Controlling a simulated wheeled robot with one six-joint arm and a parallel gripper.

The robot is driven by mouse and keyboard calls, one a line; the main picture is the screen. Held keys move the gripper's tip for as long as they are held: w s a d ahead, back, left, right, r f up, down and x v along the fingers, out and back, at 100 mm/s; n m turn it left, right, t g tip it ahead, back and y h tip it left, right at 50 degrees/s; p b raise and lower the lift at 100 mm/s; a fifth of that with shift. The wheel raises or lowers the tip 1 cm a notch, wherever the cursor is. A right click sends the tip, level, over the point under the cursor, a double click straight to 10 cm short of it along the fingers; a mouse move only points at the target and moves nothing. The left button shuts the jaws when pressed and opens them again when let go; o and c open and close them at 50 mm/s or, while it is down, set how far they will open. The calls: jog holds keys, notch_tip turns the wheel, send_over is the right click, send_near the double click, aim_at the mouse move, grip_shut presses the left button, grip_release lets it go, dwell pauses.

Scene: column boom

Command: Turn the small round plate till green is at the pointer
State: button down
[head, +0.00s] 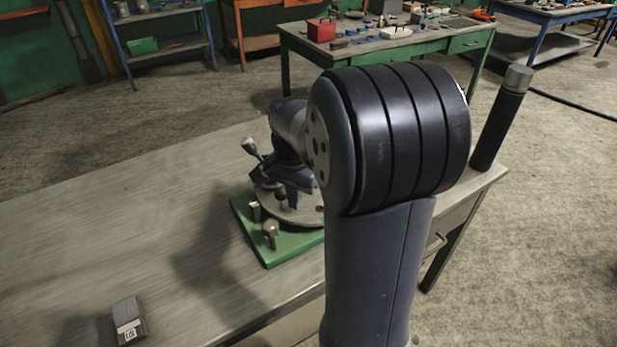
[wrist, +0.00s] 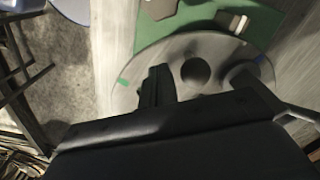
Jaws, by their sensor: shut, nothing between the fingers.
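The small round plate (wrist: 150,60) is a grey disc on a green base (wrist: 290,22), which also shows in the head view (head: 285,250). My gripper (wrist: 155,86) is shut and empty, over the plate between the hub and the green mark. I cannot tell whether it touches the plate. I cannot make out the pointer for sure. My arm hides part of the plate in the head view.
A lever with a ball end (head: 250,147) sticks up behind the plate. Short posts (head: 270,232) stand at the base's front left. A dark cylinder (head: 500,118) stands at the table's right edge. A small grey box (head: 128,320) lies front left. The left tabletop is mostly clear.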

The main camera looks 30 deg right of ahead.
aim_at(280, 191)
jog(key=shift+w+a, duration=0.5)
jog(key=shift+w, duration=0.15)
jog(key=shift+w+a+p, duration=0.5)
jog(key=shift+w, duration=0.3)
jog(key=shift+w+a+p, duration=0.3)
jog(key=shift+w+a, duration=0.05)
jog(key=shift+w, duration=0.35)
jog(key=shift+w+a+p, duration=0.25)
jog(key=shift+w+p, duration=0.15)
jog(key=shift+w, duration=0.5)
